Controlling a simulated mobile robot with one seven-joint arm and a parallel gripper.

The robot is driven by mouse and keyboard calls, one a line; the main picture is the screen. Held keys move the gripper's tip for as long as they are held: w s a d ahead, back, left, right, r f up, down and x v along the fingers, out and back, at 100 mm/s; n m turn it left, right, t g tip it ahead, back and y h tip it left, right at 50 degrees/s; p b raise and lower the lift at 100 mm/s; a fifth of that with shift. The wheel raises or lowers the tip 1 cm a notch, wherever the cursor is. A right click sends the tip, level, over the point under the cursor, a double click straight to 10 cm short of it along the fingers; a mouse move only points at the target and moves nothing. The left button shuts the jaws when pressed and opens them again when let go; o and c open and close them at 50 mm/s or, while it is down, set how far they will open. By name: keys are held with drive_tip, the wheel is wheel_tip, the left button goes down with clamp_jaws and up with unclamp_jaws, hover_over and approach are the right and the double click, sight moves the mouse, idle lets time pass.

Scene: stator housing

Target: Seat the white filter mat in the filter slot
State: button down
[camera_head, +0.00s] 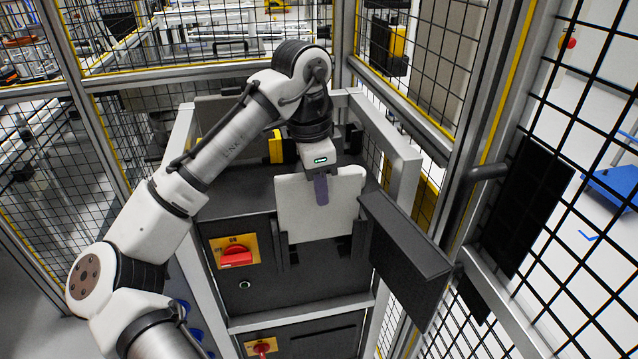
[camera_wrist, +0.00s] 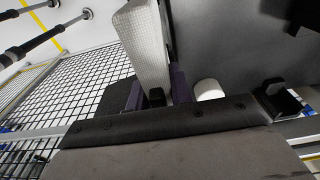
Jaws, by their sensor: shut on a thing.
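The white filter mat (camera_head: 300,215) is a flat, pale square panel, held upright in front of the dark cabinet face. My gripper (camera_head: 321,190) is shut on its upper middle, with one purple finger showing on the near side. In the wrist view the purple fingers of my gripper (camera_wrist: 158,95) pinch the mat (camera_wrist: 143,45), which is seen nearly edge-on. The filter slot has dark upright guides (camera_head: 281,256) at the mat's lower left and lower right. The mat's lower edge is level with the guides' upper part; how deep it sits between them cannot be told.
A dark flap (camera_head: 405,255) stands out from the cabinet just right of the mat. A red rotary switch on a yellow plate (camera_head: 236,254) is at the left. Mesh fencing (camera_head: 440,70) encloses the cell. A white round part (camera_wrist: 208,89) is near the fingers in the wrist view.

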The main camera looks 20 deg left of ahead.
drive_tip(key=c, duration=1.2)
unclamp_jaws()
drive_tip(key=shift+o, duration=0.2)
drive_tip(key=r, duration=0.4)
drive_tip(key=a+r, duration=0.1)
drive_tip(key=r, duration=0.4)
drive_tip(key=s+r, duration=0.1)
drive_tip(key=r, duration=0.3)
drive_tip(key=shift+a+r, duration=0.15)
drive_tip(key=shift+r, duration=0.2)
